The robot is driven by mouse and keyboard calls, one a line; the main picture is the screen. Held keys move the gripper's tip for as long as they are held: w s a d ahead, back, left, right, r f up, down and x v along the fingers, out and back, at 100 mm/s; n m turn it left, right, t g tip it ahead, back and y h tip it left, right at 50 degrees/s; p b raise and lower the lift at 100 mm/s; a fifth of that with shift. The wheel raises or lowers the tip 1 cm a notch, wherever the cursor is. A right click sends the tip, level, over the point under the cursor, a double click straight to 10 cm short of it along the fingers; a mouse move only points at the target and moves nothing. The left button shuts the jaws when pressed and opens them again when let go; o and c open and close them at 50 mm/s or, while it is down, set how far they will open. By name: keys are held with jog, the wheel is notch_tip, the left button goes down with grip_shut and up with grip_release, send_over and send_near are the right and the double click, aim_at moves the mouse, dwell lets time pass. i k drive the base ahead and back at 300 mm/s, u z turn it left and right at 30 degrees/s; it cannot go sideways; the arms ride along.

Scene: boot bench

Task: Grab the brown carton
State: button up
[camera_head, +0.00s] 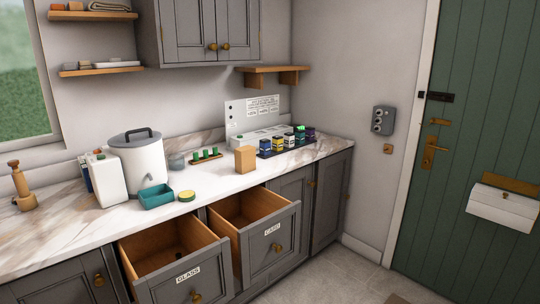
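A small brown carton (245,160) stands upright on the marble worktop (225,182), near the front edge and behind the open drawer labelled CARD. No gripper or arm of mine shows in the head camera view.
Two drawers stand open below the worktop: the GLASS drawer (187,272) and the CARD drawer (272,232). Left of the carton are a teal tray (157,196), a yellow-lidded tin (186,196) and a white urn (140,162). Small jars (278,144) stand on a dark mat to its right.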

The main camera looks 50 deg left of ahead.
aim_at(245, 156)
jog(key=u, duration=0.3)
jog(key=i, duration=1.2)
jog(key=u, duration=1.65)
jog(key=i, duration=0.7)
jog(key=u, duration=0.75)
